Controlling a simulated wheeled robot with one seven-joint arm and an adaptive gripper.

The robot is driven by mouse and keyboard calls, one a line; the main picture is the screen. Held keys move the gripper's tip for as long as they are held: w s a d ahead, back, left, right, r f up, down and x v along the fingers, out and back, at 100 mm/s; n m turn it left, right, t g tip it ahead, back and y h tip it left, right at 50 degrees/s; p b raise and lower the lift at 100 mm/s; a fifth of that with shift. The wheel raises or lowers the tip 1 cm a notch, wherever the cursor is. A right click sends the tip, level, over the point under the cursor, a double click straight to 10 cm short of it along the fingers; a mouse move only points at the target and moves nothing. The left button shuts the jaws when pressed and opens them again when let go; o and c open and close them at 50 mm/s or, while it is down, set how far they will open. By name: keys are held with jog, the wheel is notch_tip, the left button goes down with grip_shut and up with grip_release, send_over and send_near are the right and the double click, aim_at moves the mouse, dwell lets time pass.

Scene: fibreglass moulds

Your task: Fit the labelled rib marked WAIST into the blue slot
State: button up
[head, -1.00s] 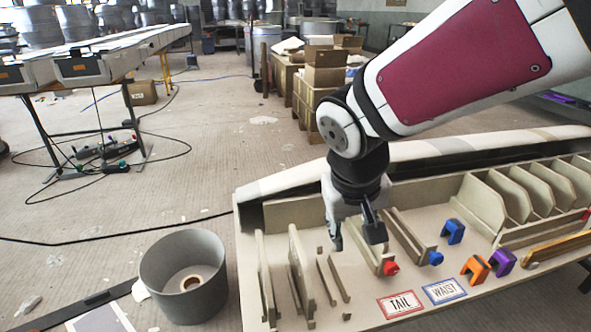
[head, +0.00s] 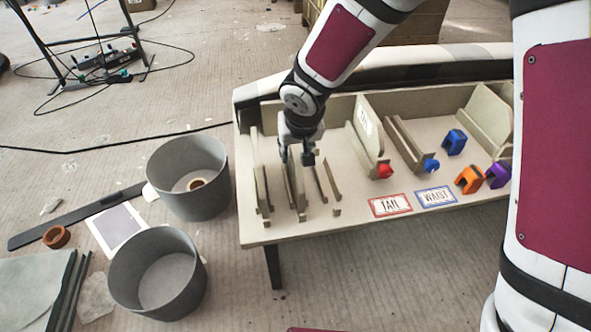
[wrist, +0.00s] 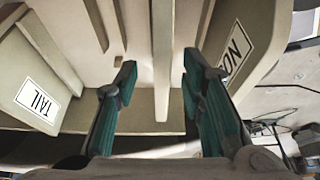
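My gripper (head: 300,160) is open, above the left part of the mould, over narrow rails; the wrist view shows nothing between its fingers (wrist: 158,72) but a pale rail beyond. The blue slot (head: 405,145) is a pair of rails with a blue knob (head: 432,165); it stands empty. A blue-edged WAIST card (head: 435,196) lies in front of it. A rib with a TAIL label (head: 366,128) stands in the red-knobbed slot, also seen in the wrist view (wrist: 40,100). Another labelled rib (wrist: 238,55) is partly hidden by a finger. No rib legibly reads WAIST.
Upright boards (head: 294,188) stand at the mould's left end. A red-edged TAIL card (head: 389,205) and blue, orange and purple clips (head: 468,180) lie at the front and right. Two grey buckets (head: 158,275) stand on the floor at left.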

jog(key=b+x, duration=0.1)
jog(key=x, duration=0.4)
jog(key=b+x, duration=0.1)
jog(key=x, duration=0.1)
jog(key=shift+w+a+b, duration=0.25)
jog(key=shift+w+b, duration=0.05)
jog(key=shift+w, duration=0.15)
jog(key=shift+r, duration=0.1)
grip_shut()
